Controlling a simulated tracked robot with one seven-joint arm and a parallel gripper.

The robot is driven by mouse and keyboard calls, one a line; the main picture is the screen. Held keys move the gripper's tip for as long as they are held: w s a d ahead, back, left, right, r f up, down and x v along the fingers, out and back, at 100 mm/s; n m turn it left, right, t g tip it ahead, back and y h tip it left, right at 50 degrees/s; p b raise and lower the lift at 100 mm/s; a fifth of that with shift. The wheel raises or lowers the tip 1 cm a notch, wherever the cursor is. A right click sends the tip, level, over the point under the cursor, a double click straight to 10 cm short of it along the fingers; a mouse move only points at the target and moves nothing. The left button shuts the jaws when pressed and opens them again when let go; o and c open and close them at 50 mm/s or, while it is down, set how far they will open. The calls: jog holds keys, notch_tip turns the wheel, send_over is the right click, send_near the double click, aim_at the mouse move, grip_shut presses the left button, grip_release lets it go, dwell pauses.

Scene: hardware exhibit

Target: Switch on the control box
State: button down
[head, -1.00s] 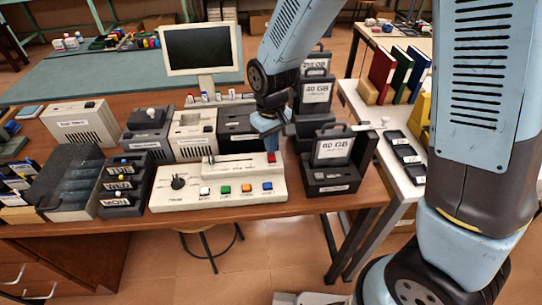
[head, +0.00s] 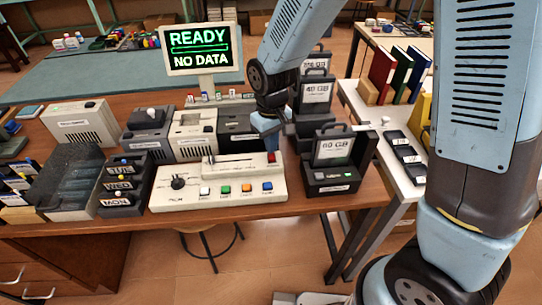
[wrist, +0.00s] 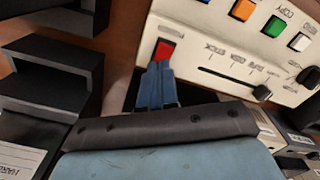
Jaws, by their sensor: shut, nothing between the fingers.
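The control box (head: 218,197) is a cream console near the table's front edge, with a black dial on the left, a slider slot and a row of coloured buttons. Its red switch (head: 271,158) is at the back right corner. My gripper (head: 269,147) is shut and empty, pointing down just behind the switch. In the wrist view the blue fingertips (wrist: 158,68) are at the edge of the red switch (wrist: 165,50); whether they touch it I cannot tell. The monitor (head: 200,48) behind shows green "READY" and white "NO DATA".
A dark drive dock with a 60 GB cartridge (head: 332,150) stands close on the right. Grey and cream boxes (head: 193,135) stand behind the console.

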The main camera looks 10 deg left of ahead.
notch_tip(320, 180, up, 6)
dwell(0.8)
jog(key=shift+r, duration=0.1)
dwell(0.3)
jog(key=d+r+m+t+y, duration=0.1)
jog(key=d+r+m+t, duration=0.25)
jog(key=d+r, duration=1.2)
jog(key=s+d+r+m+t, duration=0.1)
jog(key=s+d+r+m, duration=0.1)
jog(key=s+d, duration=0.3)
jog(key=s+d+r+m+t+h, duration=0.1)
jog(key=s+d+r+m, duration=0.2)
jog(key=d, duration=0.6)
jog(key=s, duration=0.2)
jog(key=shift+s+d, duration=0.4)
jog(key=c, duration=1.8)
grip_release()
jog(key=shift+c, duration=0.2)
